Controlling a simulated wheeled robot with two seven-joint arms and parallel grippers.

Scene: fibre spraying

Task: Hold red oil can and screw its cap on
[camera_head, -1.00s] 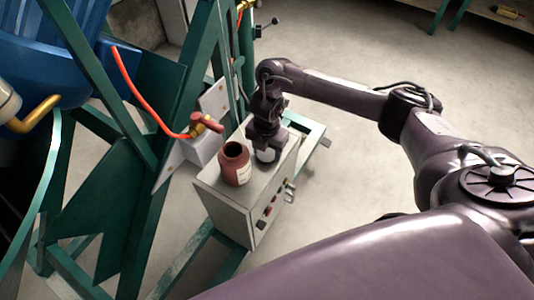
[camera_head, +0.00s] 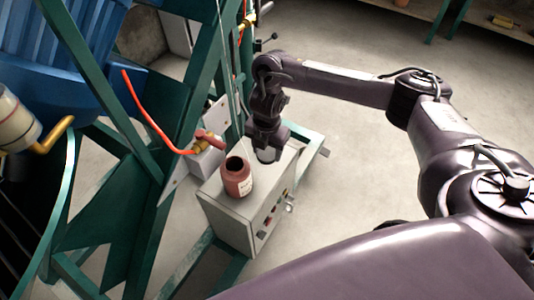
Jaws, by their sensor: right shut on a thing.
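The red oil can (camera_head: 238,179) stands upright on top of a grey control box, with a pale label on its side and its dark mouth open and uncovered. My right gripper (camera_head: 267,148) points down just behind and to the right of the can, apart from it. It is shut on a small pale round piece, which looks like the cap (camera_head: 268,156), by the far end of the box top. The fingers hide part of this piece. My left gripper is not in view.
The grey box (camera_head: 238,220) has knobs and buttons on its front right side. A green steel frame (camera_head: 150,215) stands close on the left, with a red hose (camera_head: 150,118) and brass valve. Open concrete floor (camera_head: 345,160) lies to the right.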

